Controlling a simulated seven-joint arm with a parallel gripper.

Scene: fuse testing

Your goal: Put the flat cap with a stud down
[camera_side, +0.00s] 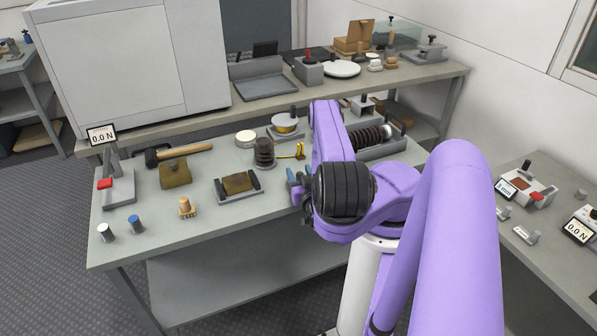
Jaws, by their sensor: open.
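My gripper (296,186) is at the middle of the bench, to the right of a grey fixture with a brown block (238,183). It is seen from behind, its jaws are open, and my wrist hides much of them. I cannot pick out the flat cap with a stud for certain. A pale round disc (245,138) lies on the bench behind a dark ribbed piece (264,152). No stud on it can be made out. Nothing shows clearly between the jaws. A small brass piece (300,151) stands just behind the gripper.
A force gauge reading 0.0 N (102,135) stands at the left. Two small cylinders (136,224) and a tan piece (187,207) stand near the front edge. A round-topped device (285,124) is behind. The front centre is clear.

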